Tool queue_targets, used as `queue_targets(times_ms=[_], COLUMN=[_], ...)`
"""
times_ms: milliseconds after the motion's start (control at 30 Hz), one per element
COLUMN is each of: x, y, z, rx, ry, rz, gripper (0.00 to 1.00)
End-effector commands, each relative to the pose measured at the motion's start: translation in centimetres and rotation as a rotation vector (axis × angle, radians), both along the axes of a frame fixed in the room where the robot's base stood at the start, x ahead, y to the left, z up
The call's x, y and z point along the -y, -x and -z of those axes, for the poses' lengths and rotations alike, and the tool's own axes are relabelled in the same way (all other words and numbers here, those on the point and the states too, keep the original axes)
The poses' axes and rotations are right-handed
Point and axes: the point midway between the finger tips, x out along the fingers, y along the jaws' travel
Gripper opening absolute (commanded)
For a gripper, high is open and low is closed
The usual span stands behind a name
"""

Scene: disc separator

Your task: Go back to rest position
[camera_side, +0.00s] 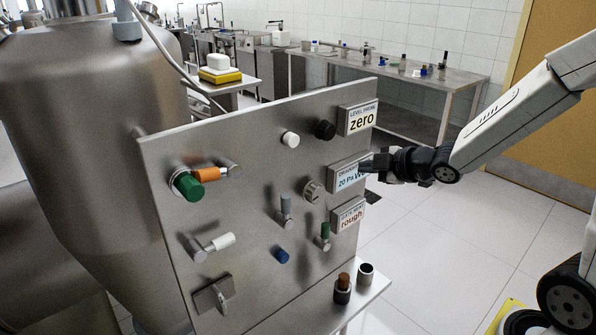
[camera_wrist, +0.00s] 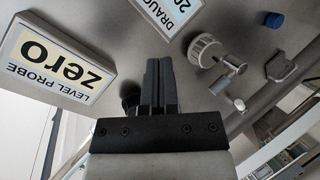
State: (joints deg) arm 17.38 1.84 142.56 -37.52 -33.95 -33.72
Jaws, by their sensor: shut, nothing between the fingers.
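My gripper (camera_side: 368,165) is shut and empty at the right edge of the upright steel panel (camera_side: 255,150). In the side view its tip is in front of the right part of the draught label box (camera_side: 347,178); I cannot tell whether it touches it. In the wrist view the closed fingers (camera_wrist: 158,65) point at the panel face, between the "zero" label box (camera_wrist: 55,62) and a ridged pale knob (camera_wrist: 204,50). A black knob is partly hidden behind the fingers there; it shows fully in the side view (camera_side: 325,130).
The panel carries several knobs and levers, including a green knob (camera_side: 188,185), an orange handle (camera_side: 206,174) and a blue knob (camera_side: 282,256). A "rough" label box (camera_side: 347,217) is below the gripper. A large steel tank (camera_side: 75,130) stands left.

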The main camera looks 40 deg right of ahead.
Motion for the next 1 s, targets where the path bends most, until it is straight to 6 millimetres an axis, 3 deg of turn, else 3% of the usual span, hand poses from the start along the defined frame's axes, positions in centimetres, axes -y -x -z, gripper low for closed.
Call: queue_targets(times_ms=[267,500,733,1000], x=[-1.1,-3.3,-5.7,-6.6], y=[3.0,7.4,11.4,12.9], z=[4.8,8.3,10.2,10.6], rx=[-0.308,-0.582,-0.79,-0.866], ry=[-0.253,-0.453,-0.58,-0.619], rz=[0.303,0.578,0.789,0.866], gripper=[0.0,0.0,0.0,0.0])
